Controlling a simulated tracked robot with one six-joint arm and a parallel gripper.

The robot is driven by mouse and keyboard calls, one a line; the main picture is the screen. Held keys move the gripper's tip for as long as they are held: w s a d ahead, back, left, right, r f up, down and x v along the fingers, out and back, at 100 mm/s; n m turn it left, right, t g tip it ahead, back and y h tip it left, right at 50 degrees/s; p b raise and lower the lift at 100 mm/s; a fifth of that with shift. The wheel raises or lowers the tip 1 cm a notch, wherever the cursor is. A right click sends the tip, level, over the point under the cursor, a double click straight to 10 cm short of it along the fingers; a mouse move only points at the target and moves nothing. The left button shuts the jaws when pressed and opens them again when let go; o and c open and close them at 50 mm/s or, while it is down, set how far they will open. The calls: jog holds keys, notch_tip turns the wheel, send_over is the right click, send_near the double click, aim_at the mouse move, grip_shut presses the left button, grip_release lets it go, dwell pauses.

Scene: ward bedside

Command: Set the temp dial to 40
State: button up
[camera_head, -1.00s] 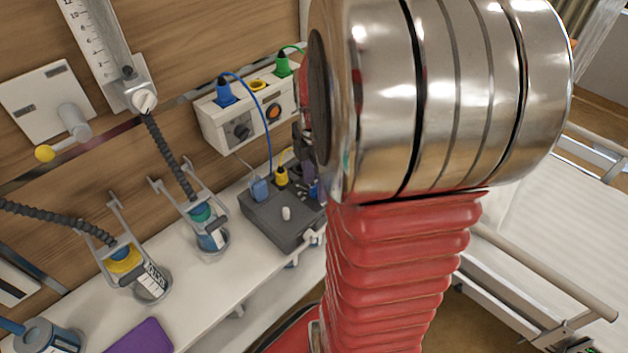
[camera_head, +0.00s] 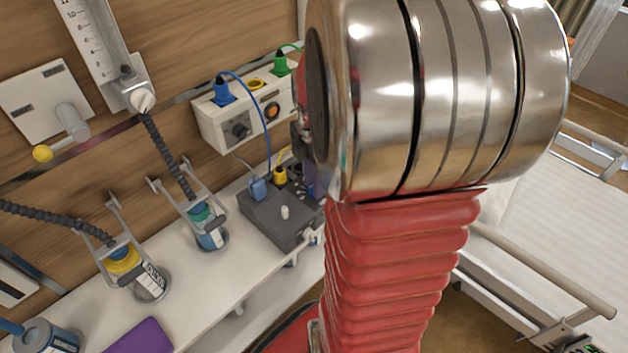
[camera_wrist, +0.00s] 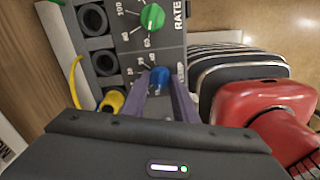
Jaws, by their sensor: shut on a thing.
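The dark control box (camera_head: 262,222) stands on the white shelf in the head view. In the wrist view its panel (camera_wrist: 120,47) shows a green dial (camera_wrist: 152,17) beside the word RATE and a blue dial (camera_wrist: 159,76) below it. The blue dial sits between the two grey-purple fingers of my gripper (camera_wrist: 162,84), which is shut on it. In the head view my arm hides most of the gripper.
A yellow plug (camera_wrist: 112,101) sits left of the fingers, near several round sockets. A white wall unit (camera_head: 240,128) with plugs and cables is behind the box. Clamped bottles (camera_head: 208,236) stand left on the shelf. A bed (camera_head: 560,225) lies to the right.

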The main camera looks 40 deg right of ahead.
jog(key=shift+m, duration=0.5)
jog(key=m, duration=0.2)
jog(key=shift+m, duration=0.3)
jog(key=m, duration=0.3)
jog(key=shift+m, duration=0.4)
jog(key=m, duration=0.4)
jog(key=shift+d, duration=0.1)
jog(key=m, duration=1.5)
jog(key=shift+m, duration=1.7)
